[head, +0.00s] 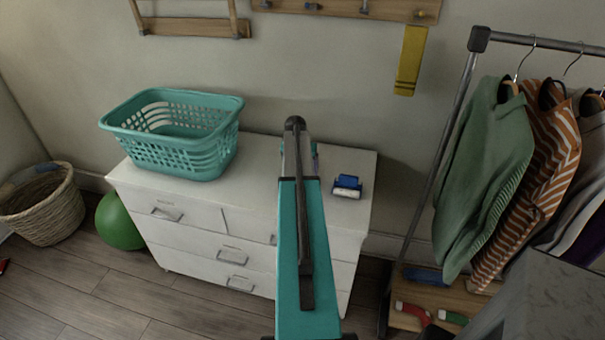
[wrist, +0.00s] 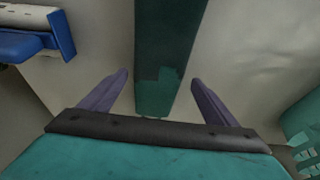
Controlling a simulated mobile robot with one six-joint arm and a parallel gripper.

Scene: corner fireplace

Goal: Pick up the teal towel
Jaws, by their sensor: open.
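In the wrist view, my gripper (wrist: 160,78) is open, its two purple fingers spread apart. A long dark teal strip (wrist: 168,50), which looks like the teal towel, lies between and beyond the fingers on a pale surface. A lighter patch shows near its close end, and its far end runs out of the top of the picture. I cannot tell the gap between the fingers and the strip.
A teal laundry basket (head: 180,158) stands on the dresser's left; its edge shows in the wrist view (wrist: 305,135). A blue-and-white object (head: 347,187) sits right of my arm. A clothes rack (head: 455,130) stands right, a wicker basket (head: 45,210) and green ball (head: 119,222) left.

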